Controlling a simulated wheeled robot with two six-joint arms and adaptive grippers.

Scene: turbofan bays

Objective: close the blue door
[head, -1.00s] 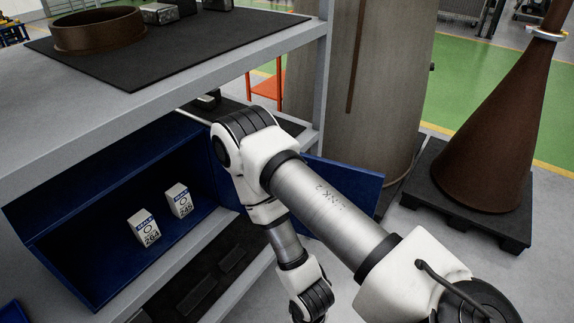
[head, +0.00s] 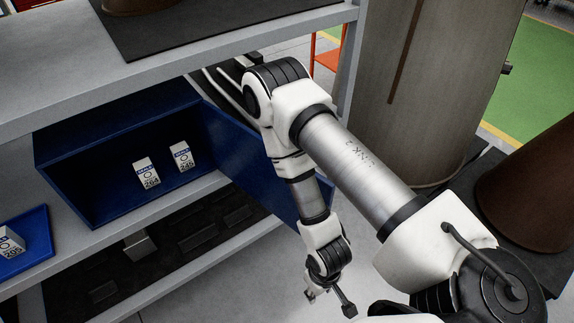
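The blue door (head: 238,152) stands open at the right side of a blue box (head: 85,200) on the middle shelf. It angles outward to the right and toward me, its far part partly hidden behind my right arm. Two small white labelled blocks, 264 (head: 146,174) and 245 (head: 181,157), stand inside the box. My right gripper (head: 329,298) hangs below and in front of the door's outer end, with its fingers spread and nothing between them. The arm overlaps the door in the picture; I cannot tell whether they touch. My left gripper is not in view.
A blue tray (head: 38,228) with a white block (head: 10,243) lies left of the box. A lower shelf holds a dark mat (head: 190,250) and a grey block (head: 139,246). A tall grey-brown cylinder (head: 430,90) and a brown cone (head: 535,190) stand at the right.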

